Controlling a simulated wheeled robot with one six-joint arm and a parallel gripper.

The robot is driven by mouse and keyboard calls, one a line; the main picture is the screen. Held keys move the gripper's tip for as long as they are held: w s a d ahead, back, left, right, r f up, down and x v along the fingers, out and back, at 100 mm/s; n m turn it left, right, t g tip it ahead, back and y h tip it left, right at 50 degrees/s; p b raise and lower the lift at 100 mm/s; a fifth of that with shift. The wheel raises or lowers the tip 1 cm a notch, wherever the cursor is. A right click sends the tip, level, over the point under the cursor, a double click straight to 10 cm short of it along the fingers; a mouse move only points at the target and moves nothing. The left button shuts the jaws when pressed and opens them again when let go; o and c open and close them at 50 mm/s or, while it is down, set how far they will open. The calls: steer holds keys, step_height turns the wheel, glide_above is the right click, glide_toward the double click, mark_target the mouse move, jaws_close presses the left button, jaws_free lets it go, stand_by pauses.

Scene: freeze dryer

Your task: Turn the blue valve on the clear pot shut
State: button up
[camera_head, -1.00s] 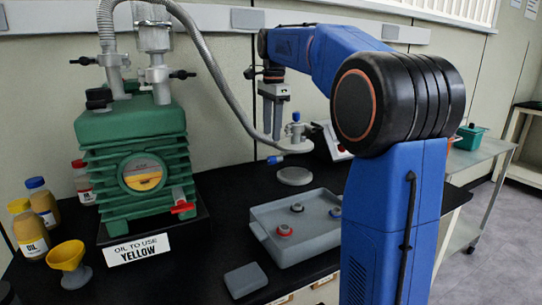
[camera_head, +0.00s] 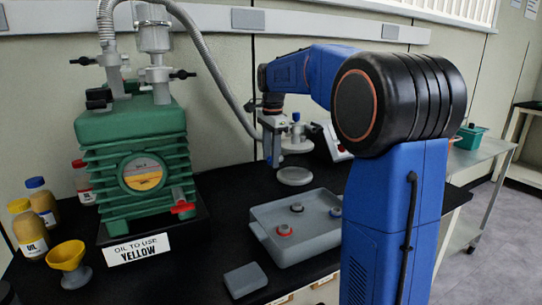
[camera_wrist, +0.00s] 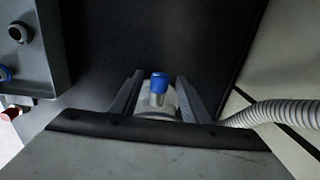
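The clear pot's pale lid (camera_head: 298,146) stands above a grey round base (camera_head: 294,176) at the back of the black bench, beyond the tray. The pot's clear wall is hard to make out. A small blue-capped fitting (camera_head: 296,117) stands on top. In the wrist view, a blue valve (camera_wrist: 158,82) with a silver stem sits between my fingers (camera_wrist: 159,76). The gripper is open, with a visible gap on each side; I cannot tell any contact.
A grey tray (camera_head: 262,240) with several stoppers lies in front of the pot. A green pump (camera_head: 128,130) stands at left, with a ribbed hose (camera_head: 215,70) passing near my gripper. Oil bottles (camera_head: 28,232) and a yellow funnel (camera_head: 66,256) are further left.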

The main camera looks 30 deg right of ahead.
jaws_close()
steer(key=c, duration=1)
jaws_free()
steer(key=c, duration=1)
jaws_free()
steer(key=shift+w, duration=0.1)
steer(key=c, duration=1)
jaws_free()
steer(key=shift+w+g, duration=0.2)
steer(key=shift+g, duration=0.8)
steer(key=c, duration=1)
jaws_free()
steer(key=shift+w+f+g, duration=0.1)
steer(key=shift+w+g, duration=0.05)
steer(key=shift+g, duration=0.75)
steer(key=shift+w+g, duration=0.15)
steer(key=shift+g, duration=0.75)
steer(key=c, duration=1)
jaws_free()
steer(key=c, duration=1)
jaws_free()
steer(key=shift+o, duration=0.4)
jaws_free()
